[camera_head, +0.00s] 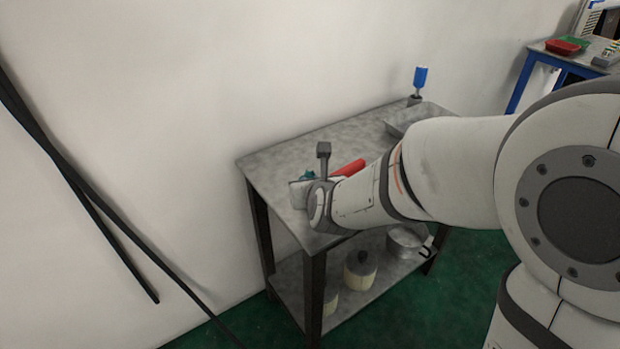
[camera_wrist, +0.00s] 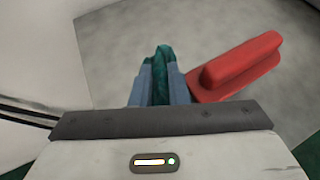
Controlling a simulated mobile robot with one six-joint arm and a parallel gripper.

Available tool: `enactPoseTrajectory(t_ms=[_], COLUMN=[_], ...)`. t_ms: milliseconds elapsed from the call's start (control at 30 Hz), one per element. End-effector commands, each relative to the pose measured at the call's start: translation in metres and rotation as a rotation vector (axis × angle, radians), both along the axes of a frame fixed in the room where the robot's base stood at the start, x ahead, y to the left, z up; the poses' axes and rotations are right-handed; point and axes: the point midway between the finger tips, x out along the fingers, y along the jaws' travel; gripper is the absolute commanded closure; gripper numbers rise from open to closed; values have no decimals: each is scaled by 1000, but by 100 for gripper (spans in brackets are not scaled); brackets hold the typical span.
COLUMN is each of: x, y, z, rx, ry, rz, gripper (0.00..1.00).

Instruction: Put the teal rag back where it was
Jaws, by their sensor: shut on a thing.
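The teal rag (camera_wrist: 161,72) is held between the two fingers of my gripper (camera_wrist: 160,78) in the wrist view. A small bit of the teal rag (camera_head: 308,175) also shows in the head view, over the left end of the grey table (camera_head: 275,163). My gripper is shut on the rag, and my arm hides most of it in the head view. I cannot tell whether the rag touches the tabletop.
A red object (camera_wrist: 238,68) lies on the table just right of my gripper. A grey tray (camera_head: 398,127) and a blue-handled tool (camera_head: 420,78) are at the table's far end. A lower shelf (camera_head: 335,283) holds a pot (camera_head: 405,240) and tins. Bare tabletop lies beyond my gripper.

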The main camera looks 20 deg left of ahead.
Motion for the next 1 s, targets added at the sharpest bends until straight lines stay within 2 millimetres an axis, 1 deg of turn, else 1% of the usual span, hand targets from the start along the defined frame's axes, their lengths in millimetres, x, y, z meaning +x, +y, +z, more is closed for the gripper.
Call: enactPoseTrajectory(t_ms=[467, 1000], x=[0, 0], y=[0, 1], z=[-2, -9], rx=[0, 0], ry=[-1, -1], rz=[1, 1], gripper=[100, 100])
